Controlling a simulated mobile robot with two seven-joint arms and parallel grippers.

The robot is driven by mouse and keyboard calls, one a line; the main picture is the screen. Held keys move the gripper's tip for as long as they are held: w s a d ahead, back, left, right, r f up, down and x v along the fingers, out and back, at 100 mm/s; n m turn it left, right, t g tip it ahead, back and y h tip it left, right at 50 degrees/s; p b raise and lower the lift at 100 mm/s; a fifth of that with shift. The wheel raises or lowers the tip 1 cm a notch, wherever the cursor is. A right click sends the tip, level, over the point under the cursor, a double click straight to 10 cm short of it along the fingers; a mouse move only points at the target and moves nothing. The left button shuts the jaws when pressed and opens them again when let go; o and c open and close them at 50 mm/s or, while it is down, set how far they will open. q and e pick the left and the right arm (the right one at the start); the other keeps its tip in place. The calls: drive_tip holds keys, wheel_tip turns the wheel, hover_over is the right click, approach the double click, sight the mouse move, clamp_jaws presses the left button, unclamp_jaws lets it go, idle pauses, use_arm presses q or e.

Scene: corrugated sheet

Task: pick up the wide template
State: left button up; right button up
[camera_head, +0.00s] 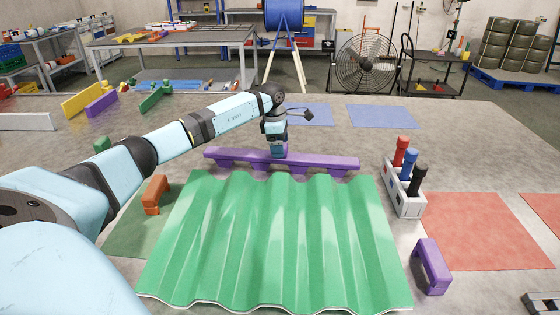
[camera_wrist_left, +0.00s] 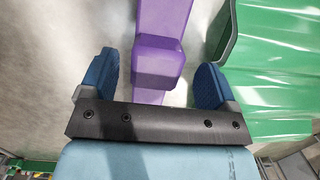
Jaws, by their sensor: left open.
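The wide template, a long purple bar (camera_head: 325,162) with several blocks along its underside, lies across the far edge of the green corrugated sheet (camera_head: 270,240) in the head view. My left gripper (camera_head: 279,152) is over the bar near its middle. In the left wrist view the purple bar (camera_wrist_left: 162,18) has a raised block that shows between the two blue fingers of the gripper (camera_wrist_left: 155,75). The fingers are open, with a gap on each side of the block. My right gripper does not show.
An orange bracket (camera_head: 156,195) stands left of the sheet and a smaller purple bracket (camera_head: 432,266) to its right. A white holder (camera_head: 405,199) carries red, blue and black tools. Yellow, purple and green strips stand at the far left. Red and blue mats lie flat.

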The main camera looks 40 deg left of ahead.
use_arm(q)
drive_tip(key=f, duration=0.3)
drive_tip(key=shift+w+f, duration=0.25)
drive_tip(key=shift+f, duration=0.05)
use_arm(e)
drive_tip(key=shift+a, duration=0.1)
use_arm(q)
drive_tip(key=c, duration=1.1)
drive_tip(key=shift+r, duration=0.15)
